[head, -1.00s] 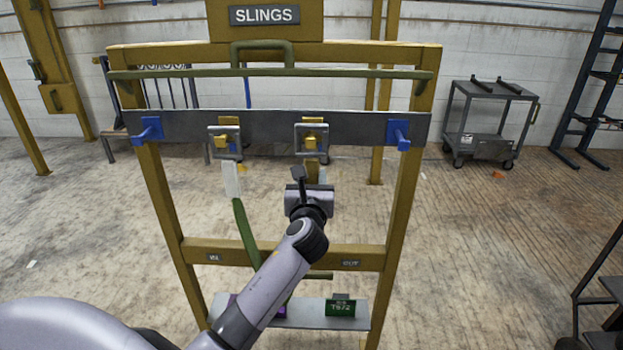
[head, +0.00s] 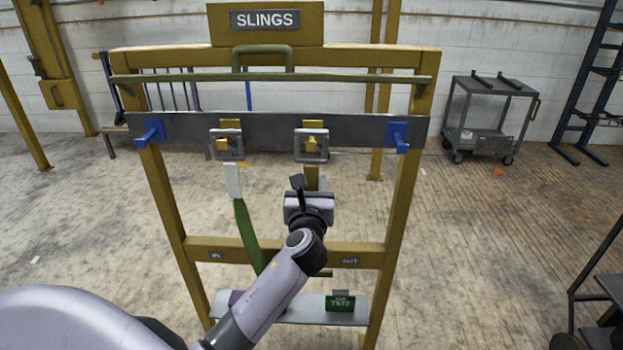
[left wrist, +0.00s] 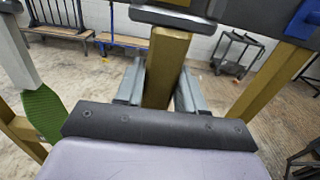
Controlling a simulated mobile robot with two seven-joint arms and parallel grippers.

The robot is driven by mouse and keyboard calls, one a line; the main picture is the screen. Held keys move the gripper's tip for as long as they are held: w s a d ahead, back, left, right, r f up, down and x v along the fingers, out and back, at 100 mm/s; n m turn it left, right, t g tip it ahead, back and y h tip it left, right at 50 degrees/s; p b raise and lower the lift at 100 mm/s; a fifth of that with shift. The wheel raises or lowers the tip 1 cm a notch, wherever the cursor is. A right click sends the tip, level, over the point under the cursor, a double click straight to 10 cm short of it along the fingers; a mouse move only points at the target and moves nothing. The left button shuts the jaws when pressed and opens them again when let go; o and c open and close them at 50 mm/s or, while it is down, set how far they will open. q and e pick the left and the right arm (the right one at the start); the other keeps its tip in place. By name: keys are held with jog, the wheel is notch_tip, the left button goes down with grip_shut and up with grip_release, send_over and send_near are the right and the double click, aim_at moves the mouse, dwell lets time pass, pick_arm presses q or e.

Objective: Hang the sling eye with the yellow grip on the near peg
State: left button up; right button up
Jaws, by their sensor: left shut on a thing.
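My left gripper (head: 311,190) is shut on the yellow grip (head: 312,176) below the right-hand square metal sling eye (head: 324,146). In the left wrist view the yellow grip (left wrist: 167,68) stands upright between the two grey fingers, with the eye's lower edge (left wrist: 172,18) above it. The eye sits in front of a yellow peg (head: 311,145), which shows through its opening; I cannot tell how far the peg passes through. A second square eye (head: 239,146) with a white grip (head: 233,180) and green strap (head: 245,232) is at the left yellow peg. My right gripper is out of view.
Blue pegs stick out at the left (head: 150,132) and right (head: 399,137) of the grey crossbar (head: 270,130). A low shelf (head: 285,313) carries a green tag block (head: 341,302) and a partly hidden purple item. A grey cart (head: 489,112) stands behind right.

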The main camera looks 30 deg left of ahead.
pick_arm(q)
jog(key=shift+p+v, duration=0.8)
jog(key=shift+v, duration=1.3)
jog(key=shift+p+v, duration=0.4)
jog(key=shift+v, duration=2.1)
